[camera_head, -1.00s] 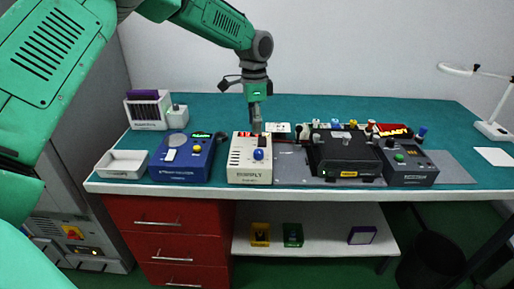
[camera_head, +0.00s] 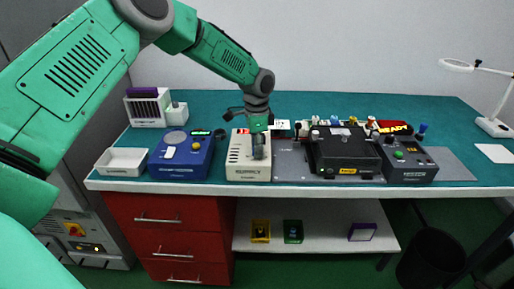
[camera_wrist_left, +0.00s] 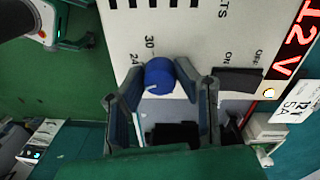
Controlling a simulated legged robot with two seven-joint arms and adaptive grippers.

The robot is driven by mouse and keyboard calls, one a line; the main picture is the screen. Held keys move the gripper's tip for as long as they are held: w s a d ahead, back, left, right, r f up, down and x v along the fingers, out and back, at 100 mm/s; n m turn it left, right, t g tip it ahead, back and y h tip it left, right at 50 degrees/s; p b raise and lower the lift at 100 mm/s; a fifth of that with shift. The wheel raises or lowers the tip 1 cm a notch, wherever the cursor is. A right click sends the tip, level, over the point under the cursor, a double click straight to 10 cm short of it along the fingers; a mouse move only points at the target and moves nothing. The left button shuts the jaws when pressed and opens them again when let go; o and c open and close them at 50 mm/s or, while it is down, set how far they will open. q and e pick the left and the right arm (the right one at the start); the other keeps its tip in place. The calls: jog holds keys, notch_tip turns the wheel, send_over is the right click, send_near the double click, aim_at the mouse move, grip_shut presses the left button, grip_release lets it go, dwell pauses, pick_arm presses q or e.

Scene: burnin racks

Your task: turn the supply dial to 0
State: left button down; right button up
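The supply box (camera_head: 240,173) is cream-coloured and stands at the front of the bench. Its blue dial (camera_wrist_left: 159,76) shows in the left wrist view, with a white mark at its lower left and printed numbers 30 and 24 nearby. My left gripper (camera_head: 258,155) is over the box front and hides the dial in the head view. In the wrist view its two fingers (camera_wrist_left: 161,68) straddle the dial, with what looks like a small gap; contact is not clear. My right gripper is not in view.
A blue instrument (camera_head: 181,174) stands left of the supply, beside a white tray (camera_head: 122,162). A black fixture (camera_head: 343,152) and a dark grey box (camera_head: 408,172) stand to the right. A black ON/OFF switch (camera_wrist_left: 238,80) is close to the right finger.

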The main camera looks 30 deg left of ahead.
pick_arm(q)
jog(key=shift+w+d+r, duration=0.15)
jog(key=shift+r, duration=0.05)
jog(key=n+p, duration=0.2)
jog(key=n, duration=0.1)
jog(key=shift+w+r, duration=0.1)
jog(key=shift+r, duration=0.1)
jog(key=n+p, duration=0.1)
jog(key=n, duration=0.3)
jog(key=shift+n+p, duration=0.3)
jog(key=n+p, duration=0.1)
jog(key=n, duration=0.4)
jog(key=shift+t, duration=0.4)
jog(key=shift+n+p, duration=0.55)
jog(key=shift+n, duration=2.15)
